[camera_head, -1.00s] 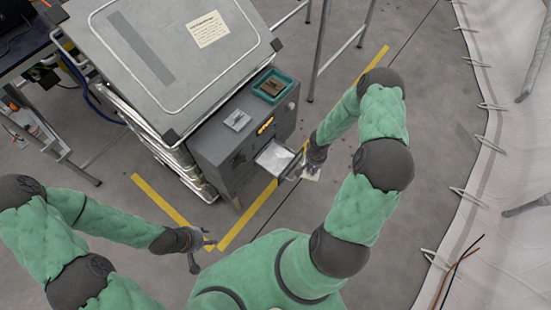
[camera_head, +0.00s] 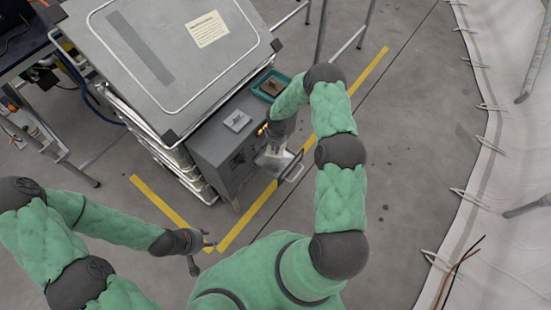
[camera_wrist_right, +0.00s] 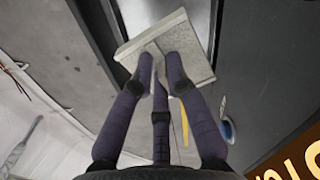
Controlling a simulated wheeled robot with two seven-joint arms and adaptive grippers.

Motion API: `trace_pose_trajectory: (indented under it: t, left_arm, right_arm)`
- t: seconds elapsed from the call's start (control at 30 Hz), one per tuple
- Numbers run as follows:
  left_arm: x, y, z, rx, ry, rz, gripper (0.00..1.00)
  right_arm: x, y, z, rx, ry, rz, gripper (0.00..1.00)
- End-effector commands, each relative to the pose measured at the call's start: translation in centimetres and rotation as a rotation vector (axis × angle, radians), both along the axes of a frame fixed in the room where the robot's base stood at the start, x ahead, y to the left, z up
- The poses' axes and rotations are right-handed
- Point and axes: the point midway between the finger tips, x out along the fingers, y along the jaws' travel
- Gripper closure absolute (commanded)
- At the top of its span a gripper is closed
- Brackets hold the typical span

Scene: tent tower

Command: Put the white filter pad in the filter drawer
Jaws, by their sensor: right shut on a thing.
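The white filter pad (camera_wrist_right: 187,38) is a pale square slab between the finger tips of my right gripper (camera_wrist_right: 165,72), which is shut on it. In the head view my right gripper (camera_head: 270,150) points down over the open filter drawer (camera_head: 291,168) at the front of the grey box. The pad is slightly turned against the dark edges below it in the wrist view. The wrist partly hides pad and drawer in the head view, so I cannot tell whether they touch. My left gripper (camera_head: 204,250) is open and empty, low above the floor at the left.
The grey box (camera_head: 215,148) carries a small pale square plate (camera_head: 237,121) and a teal tray (camera_head: 263,94) with a brown item. A large grey case (camera_head: 180,60) stands behind it. Yellow floor lines (camera_head: 250,214) run past the box.

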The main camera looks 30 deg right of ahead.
Motion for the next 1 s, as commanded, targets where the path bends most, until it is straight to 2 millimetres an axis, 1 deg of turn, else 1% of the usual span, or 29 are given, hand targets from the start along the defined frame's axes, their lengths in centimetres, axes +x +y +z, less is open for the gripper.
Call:
trace_pose_trajectory:
  t: [0.03, 0.13, 0.23, 0.43, 0.6, 0.7, 0.8, 1.0]
  left_arm:
    - [0.0, 0.0, -0.6, 0.0, 0.0, 0.0, 0.6]
    - [0.0, 0.0, -1.1, 0.0, 0.0, 0.0, 0.6]
    - [0.0, 0.0, -1.4, 0.0, 0.0, 0.0, 0.6]
    - [0.0, 0.0, -1.7, 0.0, 0.0, 0.0, 0.6]
    - [0.0, 0.0, -2.6, 0.0, 0.0, 0.0, 0.6]
    - [0.0, 0.0, -3.1, 0.0, 0.0, 0.0, 0.6]
    - [0.0, 0.0, -3.4, 0.0, 0.0, 0.0, 0.6]
    - [0.0, 0.0, -3.3, 0.0, 0.0, 0.0, 0.6]
  right_arm:
    - [-0.2, 0.1, -1.6, 0.002, 0.005, 0.001, 1.0]
    - [-0.2, 0.1, -3.3, 0.001, 0.003, 0.0, 1.0]
    - [-0.2, 0.0, -4.5, 0.001, 0.001, -0.001, 1.0]
    - [-0.2, 0.0, -5.7, 0.001, 0.002, 0.001, 1.0]
    - [-0.2, 0.0, -8.5, 0.001, 0.003, 0.0, 1.0]
    - [-0.1, 0.0, -9.7, 0.001, 0.001, 0.0, 1.0]
    - [0.2, 0.1, -9.9, 0.0, 0.0, 0.0, 1.0]
    - [0.2, 0.2, -9.8, 0.001, 0.001, 0.0, 1.0]
